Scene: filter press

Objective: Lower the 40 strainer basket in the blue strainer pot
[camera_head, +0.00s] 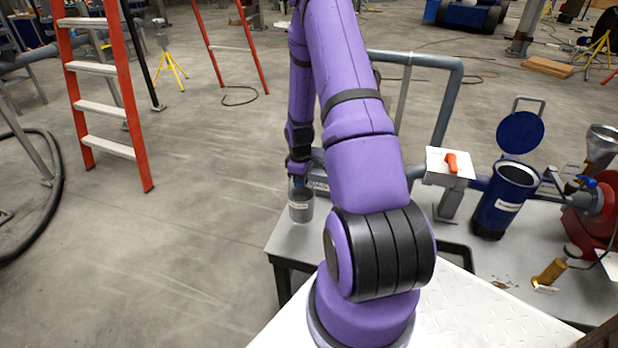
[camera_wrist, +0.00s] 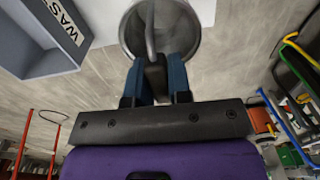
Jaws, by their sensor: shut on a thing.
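My gripper (camera_wrist: 156,80) is shut on the handle, with the basket hanging beneath; in the head view my gripper (camera_head: 300,178) is partly hidden by my wrist. The blue strainer pot (camera_head: 503,205) stands on the table at the right, its round lid (camera_head: 520,132) swung up and its mouth open.
A grey-blue bin labelled "WAS…" (camera_wrist: 30,42) is beside the basket. A white box with an orange handle (camera_head: 449,164) and grey pipe (camera_head: 448,105) stand between basket and pot. A red pump (camera_head: 597,210) and brass piece (camera_head: 550,272) are near the pot.

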